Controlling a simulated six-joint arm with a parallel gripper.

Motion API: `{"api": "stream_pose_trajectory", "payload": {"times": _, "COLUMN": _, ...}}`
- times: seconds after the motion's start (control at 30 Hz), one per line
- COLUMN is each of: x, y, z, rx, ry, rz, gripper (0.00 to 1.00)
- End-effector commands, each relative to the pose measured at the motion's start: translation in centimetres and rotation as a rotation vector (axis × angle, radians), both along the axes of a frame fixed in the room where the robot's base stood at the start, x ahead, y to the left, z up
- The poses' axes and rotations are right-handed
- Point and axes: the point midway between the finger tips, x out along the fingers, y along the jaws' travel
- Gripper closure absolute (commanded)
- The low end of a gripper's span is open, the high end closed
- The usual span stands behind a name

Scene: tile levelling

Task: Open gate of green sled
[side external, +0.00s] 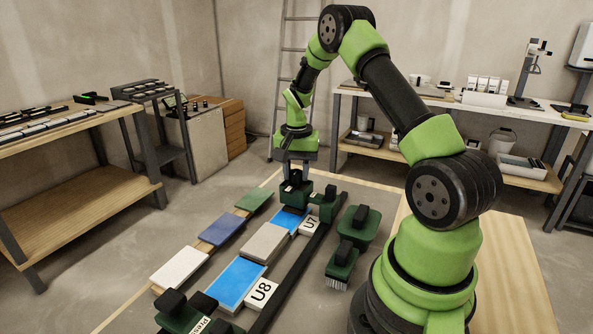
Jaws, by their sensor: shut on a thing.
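A dark green sled (326,207) with black knobs stands at the far end of the dark rail (296,258), by the label U7 (310,225). My gripper (294,177) points straight down at the sled's left part and is shut on it, at its top. The fingers are small here and partly merge with the dark block, so the exact part held and the gate's position cannot be told. Below the sled lies a blue patch (284,222), partly covered by it. A second dark green block with black knobs (182,312) stands at the near end, cut off by the frame.
A grey tile (265,243) and a blue patch (237,284) lie along the rail, with label U8 (262,291). White (180,266), blue (222,231) and green (254,200) tiles lie at left. A green brush (341,264) and a green block (358,228) stand right of the rail.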

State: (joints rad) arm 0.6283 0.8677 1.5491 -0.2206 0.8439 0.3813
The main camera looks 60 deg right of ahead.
Motion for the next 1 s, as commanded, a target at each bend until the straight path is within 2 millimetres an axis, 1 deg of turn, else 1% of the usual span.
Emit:
{"api": "stream_pose_trajectory", "payload": {"times": 0.3, "x": -0.01, "y": -0.05, "z": 0.09, "rx": -0.001, "ry": 0.000, "rz": -0.086, "gripper": 0.91}}
{"api": "stream_pose_trajectory", "payload": {"times": 0.77, "x": -0.01, "y": -0.07, "z": 0.10, "rx": -0.001, "ry": -0.001, "rz": -0.098, "gripper": 0.91}}
{"api": "stream_pose_trajectory", "payload": {"times": 0.8, "x": -0.01, "y": -0.07, "z": 0.10, "rx": -0.001, "ry": -0.001, "rz": -0.098, "gripper": 0.58}}
{"api": "stream_pose_trajectory", "payload": {"times": 0.87, "x": -0.01, "y": -0.06, "z": 0.09, "rx": -0.001, "ry": -0.001, "rz": -0.098, "gripper": 0.44}}
{"api": "stream_pose_trajectory", "payload": {"times": 0.9, "x": 0.00, "y": -0.05, "z": 0.08, "rx": -0.001, "ry": -0.001, "rz": -0.097, "gripper": 0.42}}
{"api": "stream_pose_trajectory", "payload": {"times": 1.0, "x": -0.01, "y": -0.04, "z": 0.06, "rx": -0.001, "ry": -0.001, "rz": -0.096, "gripper": 0.42}}
